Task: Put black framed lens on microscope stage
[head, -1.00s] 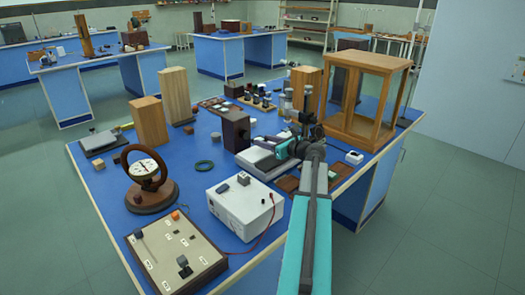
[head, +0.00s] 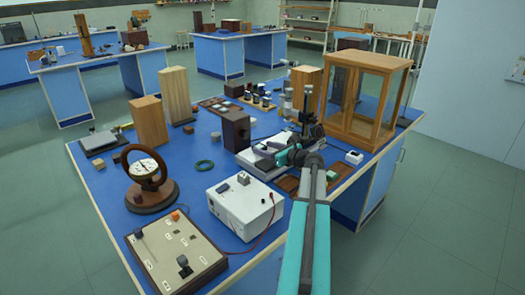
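My gripper (head: 283,156) is at the end of my teal and dark grey arm, over the right part of the near blue bench. It is small and seen from behind, so I cannot tell whether its fingers are open or shut, or whether they hold anything. A microscope-like instrument (head: 305,115) with dark and metallic parts stands just behind my gripper; its stage is mostly hidden by the arm. I cannot pick out the black framed lens with certainty.
A pale flat instrument (head: 258,164) and a dark brown block (head: 236,131) are left of my gripper. A wooden glazed case (head: 368,95) stands behind right. A white box (head: 245,208) with a red wire is in front. Clear blue bench surrounds the ring.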

